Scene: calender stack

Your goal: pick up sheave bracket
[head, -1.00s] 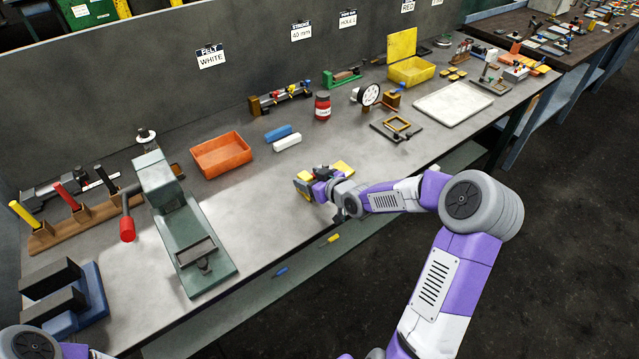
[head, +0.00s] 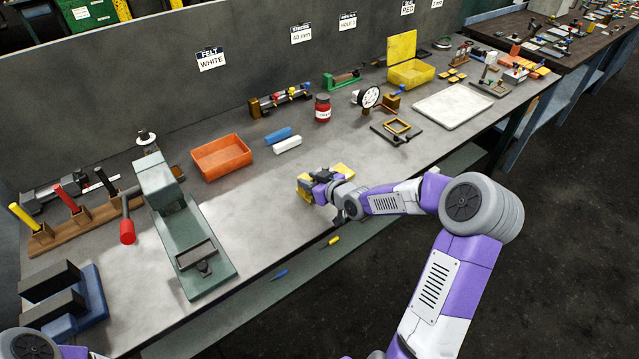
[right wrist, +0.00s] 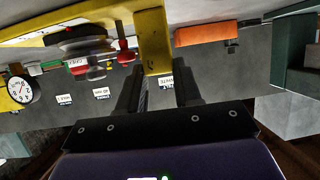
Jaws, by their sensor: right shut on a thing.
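The sheave bracket (head: 342,169) is a yellow piece near the front edge of the bench, partly hidden by my right gripper (head: 320,178). In the right wrist view, the yellow bracket (right wrist: 153,40) stands between the two dark fingers of my right gripper (right wrist: 160,75), which is shut on it. A dark grey round part shows beside the yellow arm there. I cannot tell whether the bracket is touching the bench. My left gripper is out of view.
An orange bin (head: 221,157), a blue block (head: 278,134) and a white block (head: 287,144) lie behind the gripper. A green press (head: 190,235) stands to the left. A black plate with a brass frame (head: 397,128) and a white tray (head: 453,106) lie to the right.

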